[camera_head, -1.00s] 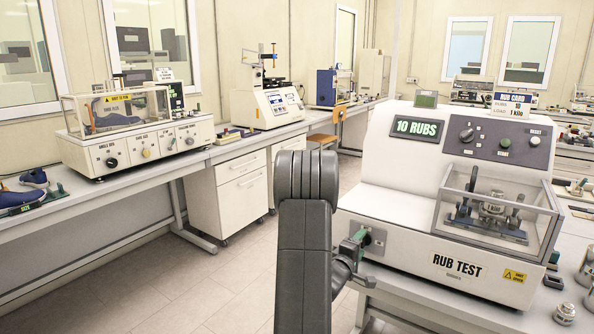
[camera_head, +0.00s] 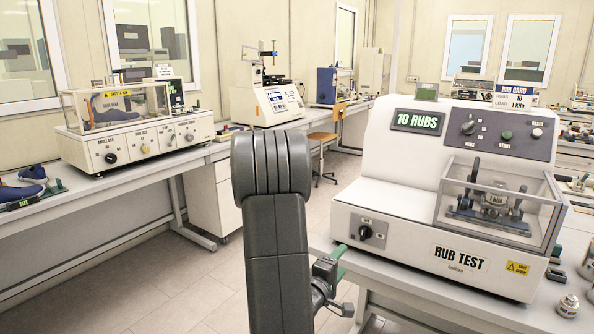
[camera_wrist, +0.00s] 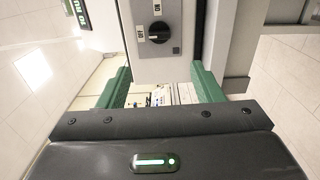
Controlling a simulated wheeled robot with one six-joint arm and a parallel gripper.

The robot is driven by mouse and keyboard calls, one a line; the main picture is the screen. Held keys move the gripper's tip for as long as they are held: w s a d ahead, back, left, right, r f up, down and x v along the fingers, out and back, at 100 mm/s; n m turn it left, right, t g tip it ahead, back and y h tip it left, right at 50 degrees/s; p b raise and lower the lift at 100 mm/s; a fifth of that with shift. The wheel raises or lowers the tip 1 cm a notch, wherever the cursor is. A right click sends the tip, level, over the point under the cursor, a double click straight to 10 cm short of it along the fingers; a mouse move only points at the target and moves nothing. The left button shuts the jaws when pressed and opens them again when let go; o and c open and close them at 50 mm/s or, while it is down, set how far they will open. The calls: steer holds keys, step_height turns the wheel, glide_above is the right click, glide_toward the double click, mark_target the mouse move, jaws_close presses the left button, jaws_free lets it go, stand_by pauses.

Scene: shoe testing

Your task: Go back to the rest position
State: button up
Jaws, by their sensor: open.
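My gripper (camera_wrist: 158,85) shows in the wrist view with its two green fingers spread wide and nothing between them. In the head view my gripper (camera_head: 330,268) is mostly hidden behind my grey arm, with a green finger showing left of the rub test machine's front. The machine (camera_head: 384,208) is white and stands on the right-hand bench. Its black knob (camera_head: 366,232) is on the lower left of the front, apart from the fingers. The knob also shows in the wrist view (camera_wrist: 159,32), beyond the fingertips. The display reads 10 RUBS.
The right bench (camera_head: 400,291) has small metal weights (camera_head: 568,305) near its right edge. A left bench (camera_head: 100,203) carries a shoe tester (camera_head: 140,145) and a blue shoe (camera_head: 22,190). A chair (camera_head: 323,140) stands behind. The floor (camera_head: 190,290) between the benches is clear.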

mark_target(361, 236)
steer(key=p+x, duration=0.2)
steer(key=x, duration=1.2)
steer(key=shift+w+d+r+p, duration=0.1)
steer(key=shift+d+p, duration=0.05)
steer(key=shift+p, duration=0.25)
steer(key=shift+f+m+b, duration=0.2)
steer(key=shift+m+b, duration=0.2)
steer(key=shift+m, duration=0.1)
steer(key=shift+r+m, duration=0.1)
steer(key=shift+m, duration=0.7)
steer(key=m+b, duration=0.1)
steer(key=m, duration=0.5)
steer(key=shift+b, duration=0.3)
steer(key=m, duration=0.5)
steer(key=shift+m+p, duration=0.75)
steer(key=shift+m, duration=1.55)
steer(key=shift+a, duration=0.25)
